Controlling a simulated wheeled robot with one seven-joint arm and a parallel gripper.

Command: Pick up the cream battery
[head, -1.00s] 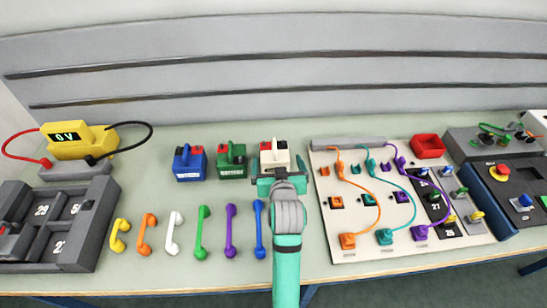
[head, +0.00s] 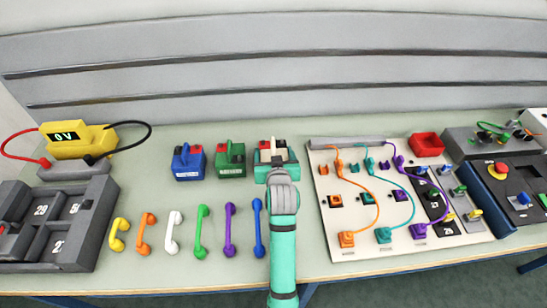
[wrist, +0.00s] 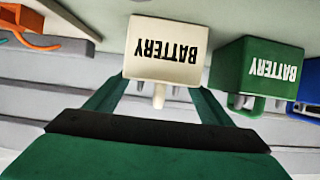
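The cream battery (head: 266,144) stands at the right end of a row of three on the bench, largely hidden by my gripper in the head view. In the wrist view the cream battery (wrist: 164,50) appears upside down, with its lettered face toward the camera and its pale handle pointing down. My gripper (head: 276,152) is at the battery from above. In the wrist view its two teal fingers (wrist: 166,88) are spread wide on either side of the handle, their tips partly hidden by the battery. I see no finger closed on the handle.
A green battery (head: 230,160) stands close on the left, with a blue battery (head: 188,163) beyond it. A board with coloured cables (head: 335,245) lies to the right. Several coloured handle-shaped pieces lie in front on the left. A grey wall is behind.

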